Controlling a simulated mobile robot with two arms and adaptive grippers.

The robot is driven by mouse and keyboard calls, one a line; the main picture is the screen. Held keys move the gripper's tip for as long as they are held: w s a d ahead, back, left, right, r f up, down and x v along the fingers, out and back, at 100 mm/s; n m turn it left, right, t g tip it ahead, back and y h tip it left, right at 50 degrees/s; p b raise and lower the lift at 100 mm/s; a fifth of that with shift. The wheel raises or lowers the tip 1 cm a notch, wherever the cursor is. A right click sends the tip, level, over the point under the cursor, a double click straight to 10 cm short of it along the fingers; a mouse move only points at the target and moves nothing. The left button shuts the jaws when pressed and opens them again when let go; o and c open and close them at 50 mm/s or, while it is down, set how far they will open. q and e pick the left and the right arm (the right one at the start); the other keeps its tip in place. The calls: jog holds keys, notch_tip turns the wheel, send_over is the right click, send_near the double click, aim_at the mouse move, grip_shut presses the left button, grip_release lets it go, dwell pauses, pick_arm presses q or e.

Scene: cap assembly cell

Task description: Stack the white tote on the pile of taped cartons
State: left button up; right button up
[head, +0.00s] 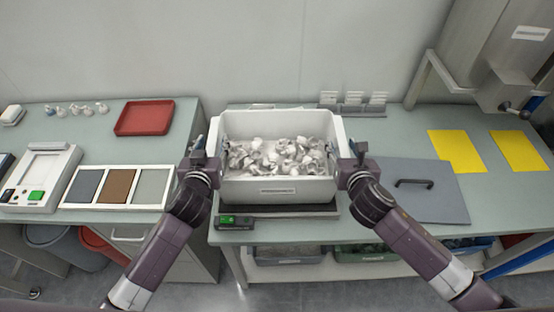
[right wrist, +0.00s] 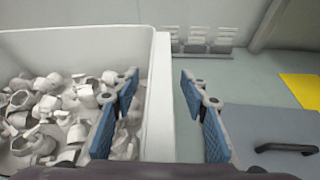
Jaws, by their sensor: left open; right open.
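The white tote (head: 277,190) stands upright on a dark-topped scale (head: 290,211) at the front of the middle bench. It is filled with small white caps or fittings, and it also shows in the right wrist view (right wrist: 158,100). My left gripper (head: 198,158) is open at the tote's left wall; its exact contact is unclear. My right gripper (head: 354,153) is open at the right wall. In the right wrist view my right gripper's blue-padded fingers (right wrist: 165,118) are apart, one inside the tote and one outside, with the wall between them. No taped cartons are in view.
A grey lid with a black handle (head: 440,190) lies right of the tote, with yellow sheets (head: 456,150) behind it. A red tray (head: 145,117) and a panel of sample plates (head: 118,187) are on the left bench. Bins (head: 288,256) sit under the middle bench.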

pick_arm(q)
jog(key=shift+w, duration=0.1)
pick_arm(e)
jog(key=shift+w, duration=0.1)
pick_arm(q)
jog(key=shift+c, duration=0.6)
pick_arm(e)
jog(key=shift+c, duration=0.5)
pick_arm(q)
grip_shut()
pick_arm(e)
grip_shut()
pick_arm(q)
jog(key=shift+w+r, duration=0.1)
jog(key=shift+r, duration=0.15)
pick_arm(e)
jog(key=shift+w+r, duration=0.1)
jog(key=shift+r, duration=0.1)
